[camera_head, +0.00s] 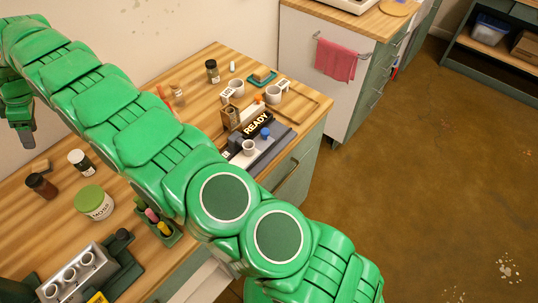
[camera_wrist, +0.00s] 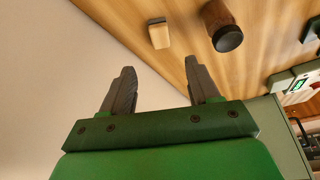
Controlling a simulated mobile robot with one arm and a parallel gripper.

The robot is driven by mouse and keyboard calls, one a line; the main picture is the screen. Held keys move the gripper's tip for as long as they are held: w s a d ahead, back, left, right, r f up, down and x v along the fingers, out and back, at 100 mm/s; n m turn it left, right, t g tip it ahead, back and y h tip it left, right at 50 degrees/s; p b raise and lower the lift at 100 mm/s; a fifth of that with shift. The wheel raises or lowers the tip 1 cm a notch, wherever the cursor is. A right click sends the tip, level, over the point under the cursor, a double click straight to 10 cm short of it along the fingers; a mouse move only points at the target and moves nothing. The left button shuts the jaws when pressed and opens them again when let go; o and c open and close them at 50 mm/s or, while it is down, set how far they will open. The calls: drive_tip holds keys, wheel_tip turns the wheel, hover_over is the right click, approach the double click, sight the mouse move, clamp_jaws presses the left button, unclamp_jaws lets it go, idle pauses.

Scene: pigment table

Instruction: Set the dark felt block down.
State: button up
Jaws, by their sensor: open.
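A small block with a pale wooden body and a dark strip along one edge (camera_wrist: 159,35) rests on the wooden table in the wrist view, beyond my fingertips. I take it for the felt block; it also seems to show in the head view (camera_head: 40,166), beside the wall, where it looks tan. My gripper (camera_wrist: 164,82) is open, with nothing between its two grey fingers, and is apart from the block. In the head view my gripper (camera_head: 27,137) hangs at the far left edge, near the wall; only part of it shows.
A brown jar with a dark cap (camera_wrist: 222,27) stands close to the block; it also shows in the head view (camera_head: 41,186). A green-lidded tub (camera_head: 93,202) and another jar (camera_head: 81,162) stand nearby. My arm hides much of the table's middle.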

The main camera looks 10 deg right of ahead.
drive_tip(key=w+d+r+m, duration=0.2)
drive_tip(key=d+r+m, duration=0.15)
drive_tip(key=d, duration=0.75)
drive_tip(key=w+d+r+m+h, duration=0.15)
drive_tip(key=d+r, duration=0.25)
drive_tip(key=d, duration=0.7)
drive_tip(key=w+d+r+m, duration=0.3)
drive_tip(key=d+r, duration=0.1)
drive_tip(key=d, duration=0.7)
drive_tip(key=s+d+r+m+t, duration=0.1)
drive_tip(key=s+d+m, duration=0.25)
drive_tip(key=d, duration=0.55)
drive_tip(key=s+d+r+m, duration=0.2)
drive_tip(key=s+d, duration=0.2)
drive_tip(key=d, duration=0.5)
drive_tip(key=s+d+f+m+h, duration=0.1)
drive_tip(key=s+d+f+m, duration=0.2)
drive_tip(key=s+d, duration=0.8)
drive_tip(key=s+d+f+m+g+h, duration=0.1)
drive_tip(key=s+d+f+m, duration=0.2)
drive_tip(key=s+d, duration=0.9)
drive_tip(key=s+m, duration=0.3)
drive_tip(key=s, duration=0.1)
drive_tip(key=shift+s+d+f, duration=0.2)
drive_tip(key=shift+s+d, duration=0.1)
